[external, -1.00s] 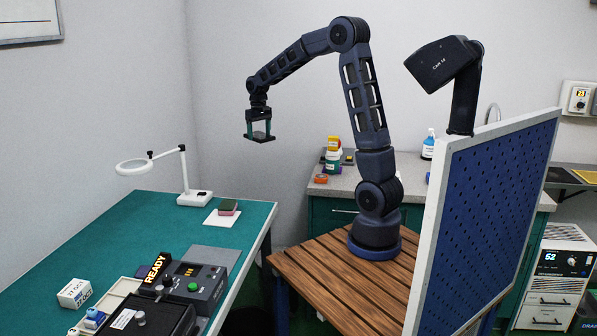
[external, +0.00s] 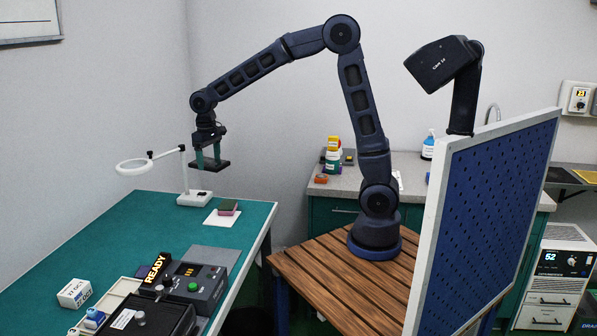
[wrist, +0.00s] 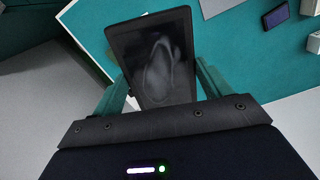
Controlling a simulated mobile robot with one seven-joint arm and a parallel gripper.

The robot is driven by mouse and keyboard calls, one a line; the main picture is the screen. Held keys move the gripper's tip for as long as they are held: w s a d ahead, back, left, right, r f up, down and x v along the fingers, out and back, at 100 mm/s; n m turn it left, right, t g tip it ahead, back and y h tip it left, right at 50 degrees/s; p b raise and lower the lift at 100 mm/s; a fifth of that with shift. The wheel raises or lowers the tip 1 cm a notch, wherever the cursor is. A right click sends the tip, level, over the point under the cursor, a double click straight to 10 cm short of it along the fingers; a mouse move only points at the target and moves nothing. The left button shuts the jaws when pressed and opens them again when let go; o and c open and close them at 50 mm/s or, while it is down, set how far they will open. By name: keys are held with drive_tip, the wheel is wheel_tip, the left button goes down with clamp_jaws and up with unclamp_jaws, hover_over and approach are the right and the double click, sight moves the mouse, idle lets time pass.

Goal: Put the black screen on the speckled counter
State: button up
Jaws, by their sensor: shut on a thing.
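The black screen (external: 210,166) is a thin dark slab held flat in my gripper (external: 208,158), in the air over the back of the teal bench. In the wrist view the screen (wrist: 158,62) sits between the green fingers and has a pale smudge on its face. My gripper is shut on it, with a finger at either side. The grey counter (external: 335,188), the likely speckled one, stands against the back wall, to the right of my gripper and well apart from it. Part of it is hidden behind my arm.
A white magnifier lamp (external: 194,198) stands close below and left of my gripper. A sponge (external: 228,206) lies on a white sheet on the teal bench (external: 130,228). A blue pegboard (external: 490,205) stands at right.

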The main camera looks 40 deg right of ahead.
drive_tip(key=s+a+n, duration=0.2)
drive_tip(key=s+a, duration=0.6)
drive_tip(key=s, duration=0.3)
hover_over(208, 262)
drive_tip(key=shift+n, duration=0.4)
wheel_tip(208, 262, down, 25)
drive_tip(key=shift+w, duration=0.15)
drive_tip(key=o, duration=1.1)
drive_tip(key=shift+f, duration=0.15)
wheel_tip(208, 262, up, 12)
drive_tip(key=shift+r, duration=0.15)
